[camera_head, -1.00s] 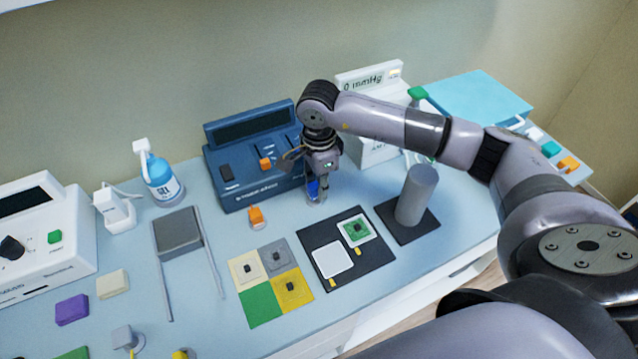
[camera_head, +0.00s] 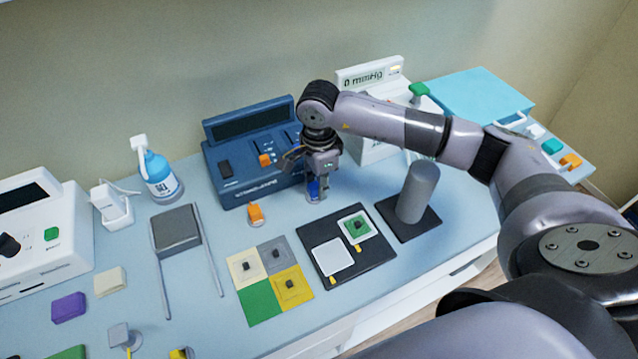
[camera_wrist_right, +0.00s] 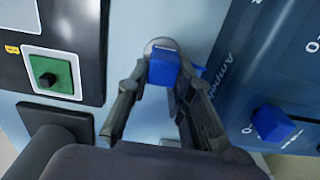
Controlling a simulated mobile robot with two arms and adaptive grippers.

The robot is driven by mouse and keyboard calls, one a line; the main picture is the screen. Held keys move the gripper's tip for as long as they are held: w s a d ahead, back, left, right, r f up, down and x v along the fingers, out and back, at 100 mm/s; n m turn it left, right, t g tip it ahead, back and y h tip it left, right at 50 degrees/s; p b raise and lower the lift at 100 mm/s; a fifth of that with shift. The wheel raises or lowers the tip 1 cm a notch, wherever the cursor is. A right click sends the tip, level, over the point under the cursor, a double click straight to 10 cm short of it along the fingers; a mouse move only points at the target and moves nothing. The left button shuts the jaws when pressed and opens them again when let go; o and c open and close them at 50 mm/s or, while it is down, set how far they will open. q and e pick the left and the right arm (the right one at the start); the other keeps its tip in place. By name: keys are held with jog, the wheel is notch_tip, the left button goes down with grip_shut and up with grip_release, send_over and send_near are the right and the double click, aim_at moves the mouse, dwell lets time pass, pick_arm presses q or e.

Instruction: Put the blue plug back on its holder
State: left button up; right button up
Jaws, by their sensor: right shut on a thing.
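The blue plug (camera_head: 314,188) is small and blocky, low in front of the dark blue device. My right gripper (camera_head: 317,193) reaches down over it and is shut on it. In the right wrist view the plug (camera_wrist_right: 163,68) sits between the two fingertips of the right gripper (camera_wrist_right: 160,85). A round pale rim, perhaps the holder (camera_wrist_right: 160,43), shows just behind the plug. In the head view a pale round base shows under the plug. I cannot tell whether the plug is seated on it. My left gripper is not in view.
The dark blue device (camera_head: 230,195) stands close beside the gripper, with a blue knob (camera_wrist_right: 272,123) on it. An orange plug (camera_head: 255,213) stands to the left. A grey cylinder (camera_head: 418,190) and a black board (camera_head: 378,261) are to the right and in front.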

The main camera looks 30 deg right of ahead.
jog(key=o, duration=0.9)
jog(key=shift+o, duration=0.5)
jog(key=o, duration=0.4)
jog(key=shift+r, duration=0.1)
jog(key=shift+w+r, duration=0.1)
